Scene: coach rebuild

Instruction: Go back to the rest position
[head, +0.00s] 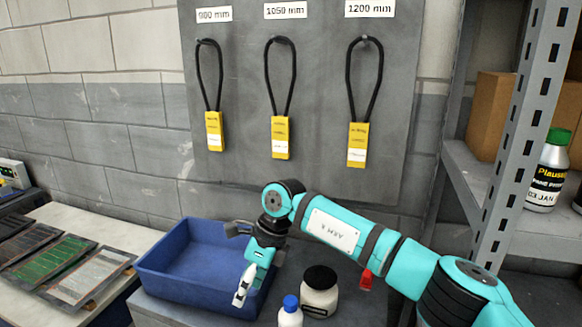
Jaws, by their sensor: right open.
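My right arm comes in from the right, and its teal and grey right gripper (240,264) is at the right part of the blue bin (160,272). The fingers are apart, and I see nothing between them. I cannot tell how high above the bin it is. The visible inside of the bin looks empty; the gripper hides part of its right side. My left gripper is not in view.
A black-lidded white jar (319,294) and blue-capped bottle (290,313) stand close right of the gripper. Black loops with yellow tags (280,137) hang on a grey board (240,80). A metal shelf (515,140) stands right; dark panels (55,260) lie left.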

